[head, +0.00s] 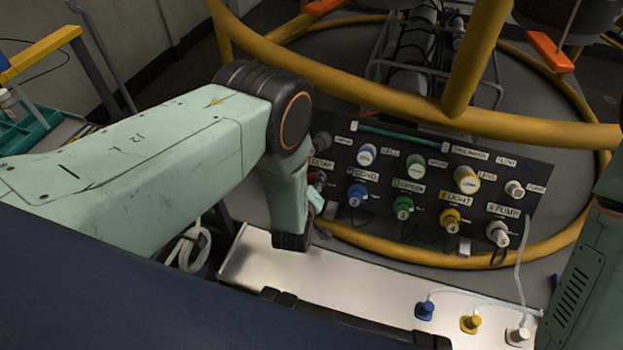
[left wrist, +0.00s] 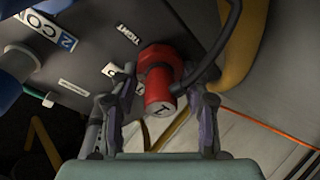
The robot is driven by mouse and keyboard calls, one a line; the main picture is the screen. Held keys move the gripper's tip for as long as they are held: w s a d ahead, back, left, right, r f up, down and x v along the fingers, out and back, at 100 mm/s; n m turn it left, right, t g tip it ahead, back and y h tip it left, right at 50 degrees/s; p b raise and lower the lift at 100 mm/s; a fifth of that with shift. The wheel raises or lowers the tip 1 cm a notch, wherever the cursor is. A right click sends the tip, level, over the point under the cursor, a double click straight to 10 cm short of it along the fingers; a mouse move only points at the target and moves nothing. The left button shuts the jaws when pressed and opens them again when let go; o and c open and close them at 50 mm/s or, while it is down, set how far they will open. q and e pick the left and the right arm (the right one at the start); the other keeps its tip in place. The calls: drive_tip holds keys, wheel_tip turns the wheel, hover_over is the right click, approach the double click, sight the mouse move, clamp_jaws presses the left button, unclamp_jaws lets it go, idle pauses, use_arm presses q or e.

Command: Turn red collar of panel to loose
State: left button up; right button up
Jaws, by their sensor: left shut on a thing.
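The red collar (left wrist: 158,72) sits at the left end of the dark panel (head: 432,158). In the left wrist view it is a red knob with a "1" on its end cap, and a black cable runs beside it. My left gripper (left wrist: 163,88) has one finger on each side of the collar and is shut on it. A "TIGHT" label (left wrist: 128,34) is on the panel near the collar; another label is partly hidden by a finger. In the head view my left arm covers most of the collar. My right gripper is out of view.
The panel also carries blue (head: 357,194), green (head: 403,207), yellow (head: 450,219) and white (head: 498,233) connectors. A yellow rail (head: 420,108) passes above it. A white shelf (head: 330,275) in front holds loose coloured plugs at its right end.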

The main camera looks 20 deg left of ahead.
use_arm(q)
drive_tip(key=n+p, duration=0.1)
drive_tip(key=n, duration=0.2)
drive_tip(key=shift+g, duration=0.3)
drive_tip(key=shift+n+y+p, duration=0.3)
drive_tip(key=shift+n+p, duration=0.55)
drive_tip(key=shift+n, duration=0.75)
drive_tip(key=shift+s+f+g, duration=0.1)
drive_tip(key=shift+g, duration=0.2)
drive_tip(key=o, duration=1.2)
drive_tip(key=shift+c, duration=0.2)
drive_tip(key=v, duration=1.2)
